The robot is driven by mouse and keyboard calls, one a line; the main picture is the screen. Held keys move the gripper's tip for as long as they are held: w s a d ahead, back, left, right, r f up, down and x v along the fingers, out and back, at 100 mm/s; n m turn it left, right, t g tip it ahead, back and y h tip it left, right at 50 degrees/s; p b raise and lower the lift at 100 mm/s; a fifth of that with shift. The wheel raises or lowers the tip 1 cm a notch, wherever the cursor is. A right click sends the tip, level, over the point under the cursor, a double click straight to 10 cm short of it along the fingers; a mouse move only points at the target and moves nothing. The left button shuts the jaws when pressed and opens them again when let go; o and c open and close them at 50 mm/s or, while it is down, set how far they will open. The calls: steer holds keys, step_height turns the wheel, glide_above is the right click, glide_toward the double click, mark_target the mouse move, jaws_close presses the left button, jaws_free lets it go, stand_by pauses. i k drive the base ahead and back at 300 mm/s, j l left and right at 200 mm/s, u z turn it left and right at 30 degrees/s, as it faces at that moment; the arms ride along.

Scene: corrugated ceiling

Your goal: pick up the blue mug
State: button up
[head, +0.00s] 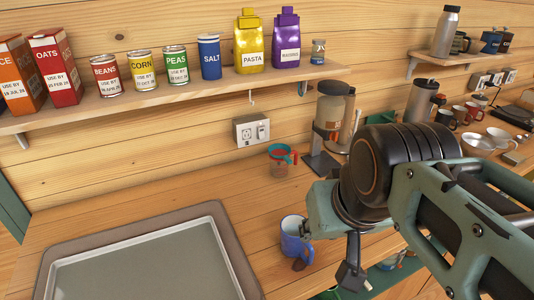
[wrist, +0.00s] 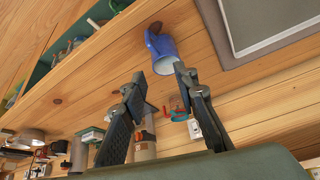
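The blue mug (head: 291,240) stands upright on the wooden counter near its front edge, right of the sink. In the wrist view the blue mug (wrist: 160,48) appears just beyond my fingertips, upper middle. My gripper (wrist: 160,80) is open, its two dark fingers apart with nothing between them. In the head view my gripper (head: 340,256) hangs just right of the mug, apart from it as far as I can tell. Part of the fingers is hidden by my wrist there.
The sink (head: 140,270) fills the counter's left. More mugs (head: 473,111) stand far right. A shelf (head: 180,95) with cans and boxes runs above. Counter between mug and measuring cup is clear.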

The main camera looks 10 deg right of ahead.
mark_target(291, 246)
steer(key=i+l+u, duration=0.1)
steer(key=l, duration=1.2)
steer(key=k, duration=0.1)
steer(key=i, duration=0.15)
steer(key=u, duration=0.05)
